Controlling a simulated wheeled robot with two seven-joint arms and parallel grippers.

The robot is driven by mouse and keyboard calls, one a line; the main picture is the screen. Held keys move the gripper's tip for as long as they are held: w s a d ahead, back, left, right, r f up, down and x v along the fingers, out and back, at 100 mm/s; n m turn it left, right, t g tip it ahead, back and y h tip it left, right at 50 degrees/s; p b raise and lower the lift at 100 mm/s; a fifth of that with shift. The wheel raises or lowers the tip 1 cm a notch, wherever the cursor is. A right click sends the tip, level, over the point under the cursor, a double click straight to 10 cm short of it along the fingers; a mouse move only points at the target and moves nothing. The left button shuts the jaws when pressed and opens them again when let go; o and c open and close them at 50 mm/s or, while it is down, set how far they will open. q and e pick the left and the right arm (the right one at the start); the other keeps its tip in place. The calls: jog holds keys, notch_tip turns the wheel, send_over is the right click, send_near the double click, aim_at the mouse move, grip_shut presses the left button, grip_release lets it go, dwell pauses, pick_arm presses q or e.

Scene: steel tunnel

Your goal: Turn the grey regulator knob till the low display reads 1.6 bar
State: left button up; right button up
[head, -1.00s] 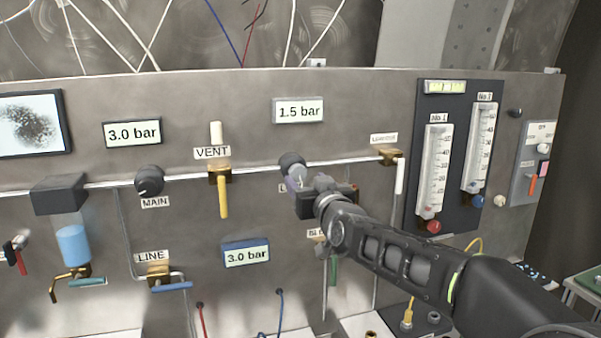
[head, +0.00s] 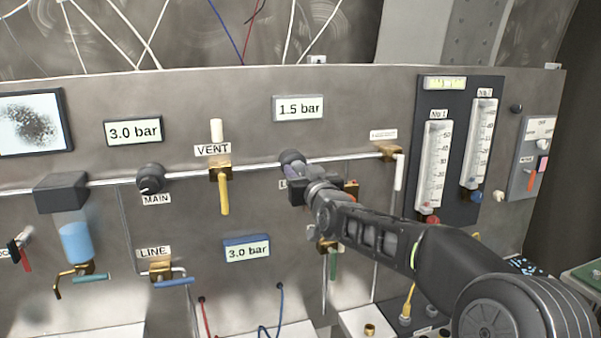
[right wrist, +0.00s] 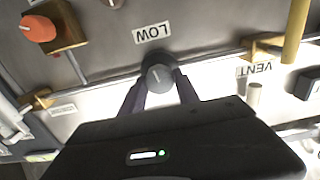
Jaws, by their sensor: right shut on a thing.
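The grey regulator knob (head: 291,157) sits on the white pipe line, below a display (head: 298,107) that reads 1.5 bar. In the right wrist view the knob (right wrist: 157,72) shows a pale pointer line, next to an upside-down LOW label (right wrist: 153,33). My right gripper (head: 294,170) is shut on the knob, one finger on each side of it in the right wrist view (right wrist: 160,92). In the head view the gripper hides the knob's front and most of the label below. My left gripper is not in view.
The VENT valve (head: 224,190) with its yellow handle stands left of the knob. A MAIN knob (head: 150,178) is further left. A brass valve with a white handle (head: 399,172) is to the right. A green-handled valve (head: 333,263) is below my right arm.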

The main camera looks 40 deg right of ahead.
grip_shut()
jog(key=m+b, duration=0.1)
jog(key=b, duration=0.2)
jog(key=shift+f, duration=0.3)
jog(key=shift+r+m+b, duration=0.15)
jog(key=shift+m+b, duration=0.2)
jog(key=shift+m, duration=0.15)
jog(key=shift+r, duration=0.15)
jog(key=o, duration=0.6)
grip_release()
